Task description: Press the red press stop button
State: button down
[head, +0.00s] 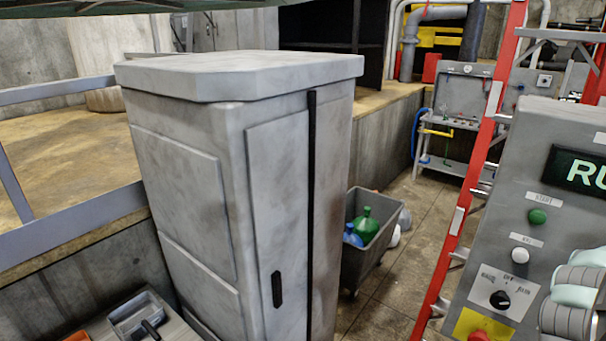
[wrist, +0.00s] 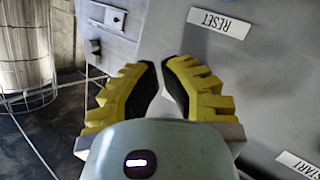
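The red press stop button (head: 478,336) sits on a yellow plate (head: 484,325) at the bottom of the grey control panel (head: 575,140), in the head view; its lower part is cut off by the picture edge. My gripper (wrist: 160,66) shows in the wrist view with yellow ribbed fingers and dark pads. Its fingertips are almost together, with nothing seen held. Part of my arm covers the panel's lower right in the head view. The wrist view shows a grey panel face with upside-down RESET (wrist: 220,22) and START (wrist: 299,164) labels; no red button shows there.
Above the red button are a black selector (head: 500,300), a white button (head: 519,255), a green button (head: 537,216) and a lit display (head: 582,172). A red ladder (head: 468,190) stands left of the panel. A grey cabinet (head: 215,150) and a bin (head: 371,255) are farther left.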

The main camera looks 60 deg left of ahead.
jog(key=shift+w+a+b, duration=0.25)
jog(key=shift+w+b, duration=0.2)
dwell(0.5)
jog(key=shift+s, duration=0.1)
jog(key=shift+s+d, duration=0.4)
jog(key=shift+s, duration=0.4)
jog(key=shift+s, duration=0.1)
jog(key=s, duration=0.1)
jog(key=s+d, duration=0.1)
jog(key=s, duration=0.2)
jog(key=shift+s+d, duration=0.25)
jog(key=shift+d, duration=0.05)
dwell(0.5)
